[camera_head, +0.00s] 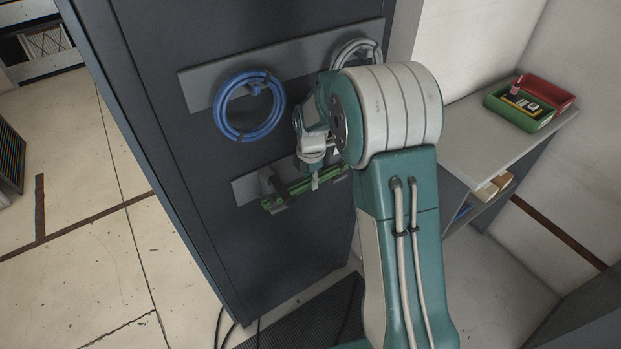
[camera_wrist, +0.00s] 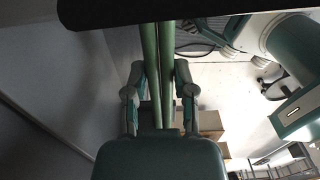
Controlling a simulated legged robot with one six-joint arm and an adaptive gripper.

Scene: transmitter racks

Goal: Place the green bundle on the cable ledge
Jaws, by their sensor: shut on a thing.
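The green bundle (camera_head: 298,189) lies along the lower grey cable ledge (camera_head: 244,189) on the dark cabinet's face. My gripper (camera_head: 315,180) reaches down to it from the right, and my arm covers part of the bundle and ledge. In the wrist view, my gripper (camera_wrist: 159,95) has a finger on each side of the green bundle (camera_wrist: 150,60), which shows as two long green strands. My gripper is shut on it. I cannot tell whether the bundle's full weight rests on the ledge.
A blue cable coil (camera_head: 249,105) and a pale grey coil (camera_head: 357,50) hang from the upper plate (camera_head: 197,88). A shelf (camera_head: 462,143) at the right carries a green tray (camera_head: 518,108) and a red tray (camera_head: 546,92). Open floor (camera_head: 90,250) lies left of the cabinet.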

